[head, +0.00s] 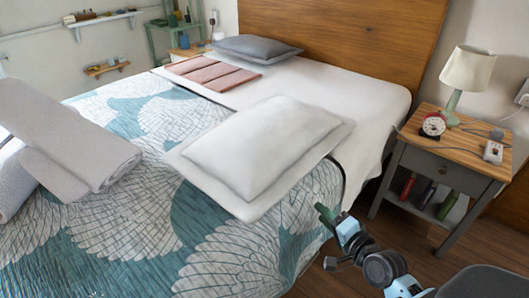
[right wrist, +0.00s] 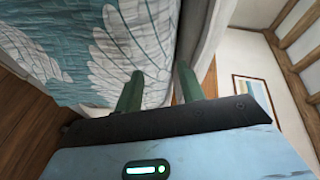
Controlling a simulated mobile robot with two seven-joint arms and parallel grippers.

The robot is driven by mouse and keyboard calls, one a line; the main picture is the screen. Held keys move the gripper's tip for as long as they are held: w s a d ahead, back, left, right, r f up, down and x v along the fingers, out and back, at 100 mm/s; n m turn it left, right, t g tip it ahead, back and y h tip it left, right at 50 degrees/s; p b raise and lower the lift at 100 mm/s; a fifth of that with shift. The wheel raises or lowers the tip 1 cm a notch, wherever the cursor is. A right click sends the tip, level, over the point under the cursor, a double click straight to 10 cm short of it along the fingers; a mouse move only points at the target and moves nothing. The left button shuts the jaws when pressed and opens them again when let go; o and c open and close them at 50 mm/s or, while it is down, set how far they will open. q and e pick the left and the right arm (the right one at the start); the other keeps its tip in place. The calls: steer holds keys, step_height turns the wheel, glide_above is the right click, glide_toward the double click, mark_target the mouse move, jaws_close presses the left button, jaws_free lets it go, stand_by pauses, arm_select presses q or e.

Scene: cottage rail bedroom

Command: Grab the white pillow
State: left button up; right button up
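The white pillow (head: 262,148) lies flat on the near right part of the bed, on the patterned quilt, with its right corner near the bed's edge. My right gripper (head: 326,214) is beside the bed's right side, below and to the right of the pillow, and apart from it. In the right wrist view its two green fingers (right wrist: 160,88) stand apart with nothing held between them. The quilt (right wrist: 100,50) fills the space ahead of the fingers there, and the pillow cannot be made out clearly. My left gripper is in neither view.
A nightstand (head: 437,158) with a lamp (head: 466,75) and red clock (head: 433,125) stands right of the bed. Rolled grey towels or blankets (head: 70,135) lie at left. A grey pillow (head: 250,48) and folded pink cloth (head: 212,73) lie farther back. Wooden floor (head: 400,232) shows between.

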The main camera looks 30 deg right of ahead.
mark_target(313, 167)
steer(key=shift+w+d+r+m+t+b, duration=0.35)
steer(key=shift+w+d+r+m+b, duration=0.4)
steer(key=shift+w, duration=0.65)
steer(key=shift+w+d+r+m+t+b, duration=0.4)
steer(key=shift+w+r, duration=0.5)
steer(key=shift+w, duration=0.45)
steer(key=shift+w+d+r+m+t+b, duration=0.4)
steer(key=shift+w+d+r+m, duration=0.3)
steer(key=shift+w, duration=0.7)
steer(key=shift+w+r, duration=0.2)
steer(key=shift+w, duration=0.25)
steer(key=w+b, duration=0.1)
steer(key=w, duration=0.2)
steer(key=shift+w+d, duration=0.1)
steer(key=shift+w, duration=0.55)
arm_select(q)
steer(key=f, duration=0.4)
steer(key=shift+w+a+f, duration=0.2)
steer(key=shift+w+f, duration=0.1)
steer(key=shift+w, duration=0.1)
arm_select(e)
steer(key=shift+c, duration=0.3)
